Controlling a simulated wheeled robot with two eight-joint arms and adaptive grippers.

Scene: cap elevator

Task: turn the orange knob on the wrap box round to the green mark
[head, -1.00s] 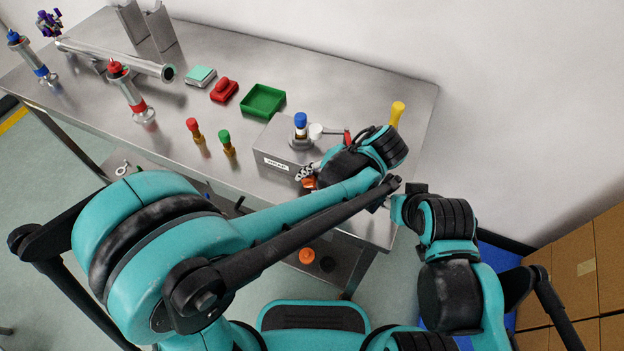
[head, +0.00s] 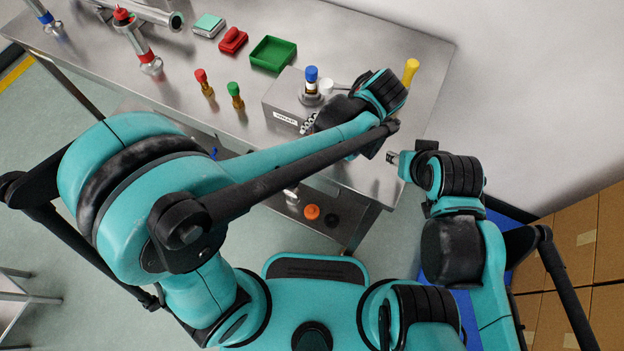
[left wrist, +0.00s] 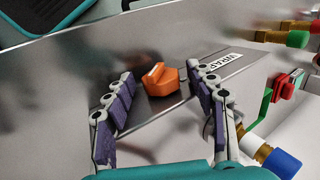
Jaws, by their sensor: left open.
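The orange knob (left wrist: 160,79) is on the grey face of the wrap box (left wrist: 219,78), beside its white label (left wrist: 222,68), in the left wrist view. A pale line runs across the knob's top. My left gripper (left wrist: 160,74) is open, one finger on each side of the knob, with gaps visible. No green mark can be made out. In the head view the box (head: 280,97) stands at the table's front edge. My left gripper's fingers (head: 308,124) are at its front, and the knob is hidden. My right gripper (head: 392,158) is beside the table's right end; its jaws are too small to read.
A blue-capped bottle (head: 311,78) stands on the box. Red-capped (head: 203,82) and green-capped (head: 235,95) pieces, a green tray (head: 273,54) and a yellow piece (head: 410,70) stand nearby. An orange cap (head: 312,212) lies on the lower shelf. Boxes (head: 573,240) are at right.

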